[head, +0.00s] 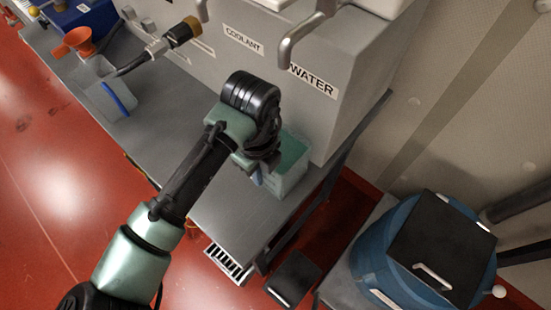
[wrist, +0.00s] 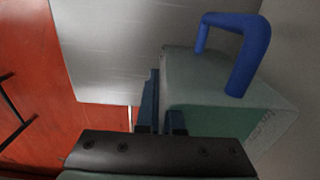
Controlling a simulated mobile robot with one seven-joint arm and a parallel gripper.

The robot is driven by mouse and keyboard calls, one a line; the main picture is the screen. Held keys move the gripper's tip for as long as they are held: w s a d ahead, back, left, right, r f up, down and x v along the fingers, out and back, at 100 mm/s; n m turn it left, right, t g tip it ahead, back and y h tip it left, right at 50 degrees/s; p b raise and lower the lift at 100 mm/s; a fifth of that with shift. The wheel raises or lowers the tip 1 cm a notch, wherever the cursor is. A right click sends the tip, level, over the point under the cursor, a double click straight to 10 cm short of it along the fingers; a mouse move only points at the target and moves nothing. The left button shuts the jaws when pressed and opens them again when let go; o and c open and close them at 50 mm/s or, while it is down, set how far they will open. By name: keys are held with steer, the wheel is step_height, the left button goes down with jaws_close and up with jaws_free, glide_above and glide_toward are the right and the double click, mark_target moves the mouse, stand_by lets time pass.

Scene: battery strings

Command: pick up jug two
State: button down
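A pale green jug stands on the grey bench at its right end, partly behind my wrist in the head view (head: 292,165). In the wrist view this jug (wrist: 210,118) fills the right side, with a blue handle (wrist: 250,50) on top and faint unreadable writing on one side. My gripper's dark fingers (wrist: 160,112) are just left of the jug's body, away from the handle. Contact cannot be told. In the head view my wrist hides most of the fingers. A second jug (head: 100,100) with a blue handle stands at the bench's left. I cannot tell which is jug two.
A grey cabinet (head: 325,120) with COOLANT and WATER labels and taps stands behind the jug. An orange funnel (head: 77,41) and a hose nozzle (head: 165,45) are at the left. A blue drum (head: 385,265) with a black lid is at the lower right. Red floor lies in front.

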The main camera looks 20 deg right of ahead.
steer(key=shift+r, duration=0.1)
steer(key=shift+a+r+b, duration=0.2)
steer(key=shift+r+b, duration=0.15)
step_height(320, 180, up, 6)
steer(key=s+a+b, duration=0.4)
steer(key=s+a, duration=0.7)
steer(key=a, duration=0.5)
steer(key=shift+a, duration=0.15)
